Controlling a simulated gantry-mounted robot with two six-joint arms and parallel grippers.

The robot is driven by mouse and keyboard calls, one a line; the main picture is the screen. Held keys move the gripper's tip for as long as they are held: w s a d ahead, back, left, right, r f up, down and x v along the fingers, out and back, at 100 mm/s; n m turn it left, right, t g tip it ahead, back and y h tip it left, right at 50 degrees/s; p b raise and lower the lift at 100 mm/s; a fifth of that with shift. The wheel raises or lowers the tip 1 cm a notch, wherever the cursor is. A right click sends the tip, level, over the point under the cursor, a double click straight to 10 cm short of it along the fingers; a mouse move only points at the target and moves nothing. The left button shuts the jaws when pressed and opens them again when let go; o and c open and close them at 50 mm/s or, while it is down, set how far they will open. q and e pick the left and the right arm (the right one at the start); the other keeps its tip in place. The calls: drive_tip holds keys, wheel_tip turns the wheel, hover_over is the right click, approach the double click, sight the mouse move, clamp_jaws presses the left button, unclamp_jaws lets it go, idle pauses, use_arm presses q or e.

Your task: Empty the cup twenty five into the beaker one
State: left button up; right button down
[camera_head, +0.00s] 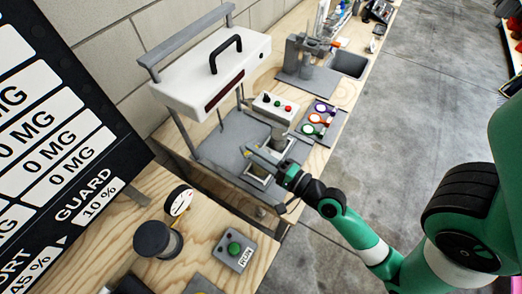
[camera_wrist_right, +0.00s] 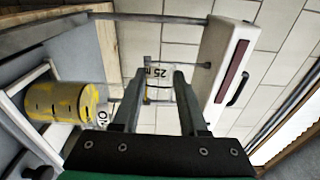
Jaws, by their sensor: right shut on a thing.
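My right gripper (camera_head: 262,160) reaches in from the right over the grey platform under the white hooded machine. In the right wrist view my right gripper (camera_wrist_right: 158,76) is shut on a clear cup (camera_wrist_right: 156,72) with a "25 m" label, held between the fingertips. The cup's contents cannot be made out. In the head view the cup is too small and covered to tell apart. A yellow worn cylinder (camera_wrist_right: 62,101) is left of the fingers in the wrist view, with a small label beside it. I cannot tell which vessel is beaker one. My left gripper is not in view.
The white hood (camera_head: 212,70) stands on posts above the grey platform (camera_head: 222,150). A control box (camera_head: 273,108) and a panel with coloured rings (camera_head: 318,118) are close to the gripper. A RUN button box (camera_head: 235,250) and a gauge (camera_head: 179,200) are on the front bench.

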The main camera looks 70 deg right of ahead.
drive_tip(key=shift+s+d+r+m+t+h+b, duration=0.15)
drive_tip(key=shift+m+t+b, duration=0.1)
drive_tip(key=shift+m+b, duration=0.35)
drive_tip(key=shift+d+r+m+t+h+b, duration=0.1)
drive_tip(key=shift+m+t+b, duration=0.15)
drive_tip(key=shift+m, duration=0.55)
drive_tip(key=shift+s+d+r+m+t+h+b, duration=0.1)
drive_tip(key=shift+m+t+h+b, duration=0.1)
drive_tip(key=shift+m+b, duration=0.4)
idle(2.0)
drive_tip(key=shift+s+d+r+m+t+h+b, duration=0.15)
drive_tip(key=shift+m+h+b, duration=0.3)
drive_tip(key=shift+m, duration=0.7)
drive_tip(key=shift+s+d+r+m+t+h+b, duration=0.15)
drive_tip(key=shift+d+m+h+b, duration=0.2)
drive_tip(key=shift+m, duration=0.8)
idle(1.7)
